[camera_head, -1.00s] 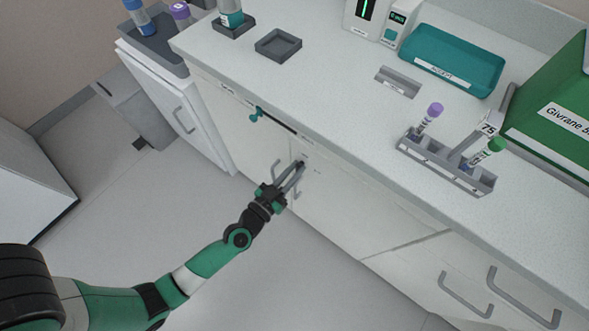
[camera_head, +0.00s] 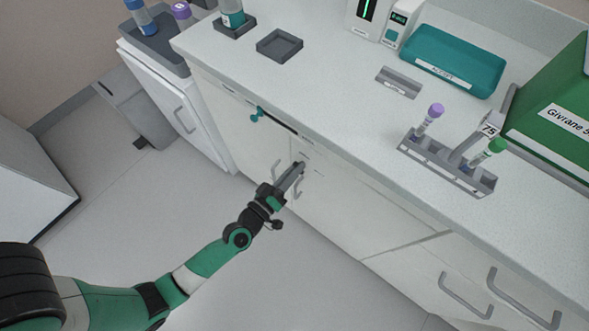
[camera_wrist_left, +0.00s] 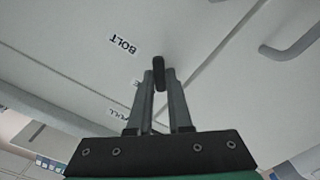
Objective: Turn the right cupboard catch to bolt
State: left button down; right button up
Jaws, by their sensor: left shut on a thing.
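The right cupboard catch (camera_wrist_left: 158,72) is a small dark bar on the pale cupboard front, between my left fingertips in the left wrist view. My left gripper (camera_wrist_left: 159,78) is shut on it. In the head view my left gripper (camera_head: 298,168) reaches the cupboard front below the counter edge, and its fingers largely hide the catch. In the wrist view a BOLT label (camera_wrist_left: 123,45) lies left of the catch. A second label is partly hidden by a finger, and a third, cut-off-looking label (camera_wrist_left: 118,115) sits lower. My right gripper is not in view.
Cupboard handles (camera_head: 276,169) stand out close to my left fingers; one handle (camera_wrist_left: 290,42) shows at the wrist view's right. A teal knob (camera_head: 257,114) sits further left under the counter. The tube rack (camera_head: 445,165) is on the counter above.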

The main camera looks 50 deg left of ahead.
pick_arm(q)
jog(key=n, duration=0.5)
jog(key=shift+f+n+b, duration=0.15)
jog(key=shift+n+b, duration=0.15)
jog(key=shift+n, duration=2.2)
jog(key=c, duration=0.8)
grip_release()
jog(key=shift+c, duration=0.2)
jog(key=v, duration=1.1)
jog(key=shift+s, duration=0.35)
